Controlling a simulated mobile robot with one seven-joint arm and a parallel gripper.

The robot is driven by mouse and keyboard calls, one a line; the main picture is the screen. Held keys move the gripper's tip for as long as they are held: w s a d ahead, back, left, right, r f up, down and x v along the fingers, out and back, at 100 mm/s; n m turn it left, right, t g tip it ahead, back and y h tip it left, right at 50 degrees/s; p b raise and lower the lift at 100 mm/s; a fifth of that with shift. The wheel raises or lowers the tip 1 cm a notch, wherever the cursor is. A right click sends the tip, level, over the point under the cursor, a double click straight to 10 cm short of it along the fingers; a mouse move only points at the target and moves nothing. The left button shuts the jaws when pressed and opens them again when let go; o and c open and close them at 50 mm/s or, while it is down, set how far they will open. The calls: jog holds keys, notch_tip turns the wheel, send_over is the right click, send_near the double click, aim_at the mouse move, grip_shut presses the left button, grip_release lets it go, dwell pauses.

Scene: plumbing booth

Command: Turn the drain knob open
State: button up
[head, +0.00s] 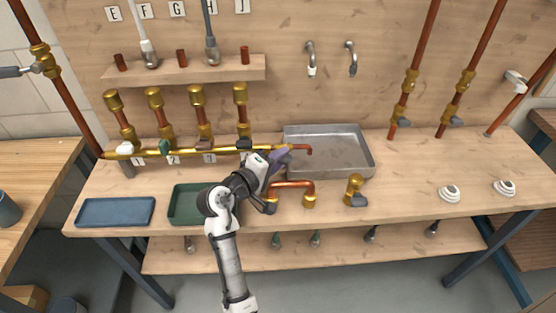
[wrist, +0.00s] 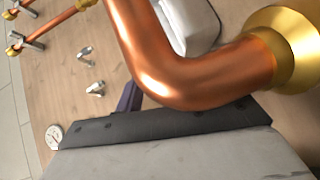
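A brass manifold pipe (head: 185,151) runs along the back of the bench, with a short copper spout (head: 308,150) at its right end over the metal basin (head: 328,170). A purple piece (head: 282,155) shows beside that end, against my gripper (head: 269,166); I cannot tell whether it is the drain knob or touched. A purple piece also shows in the wrist view (wrist: 131,98), partly behind my gripper's dark edge and a large copper elbow (wrist: 165,75). My fingertips are hidden, so their opening does not show.
A low copper pipe (head: 291,185) stands right of my wrist, close to it. A brass valve (head: 355,188) stands further right. Blue (head: 115,212) and green (head: 183,204) trays lie at left. The bench's right front is mostly clear around two white round fittings (head: 450,193).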

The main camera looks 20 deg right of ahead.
jog(key=b+v, duration=0.2)
jog(key=v, duration=1.1)
jog(key=shift+s+a+b, duration=0.2)
jog(key=shift+a+b, duration=0.15)
jog(key=shift+b, duration=0.05)
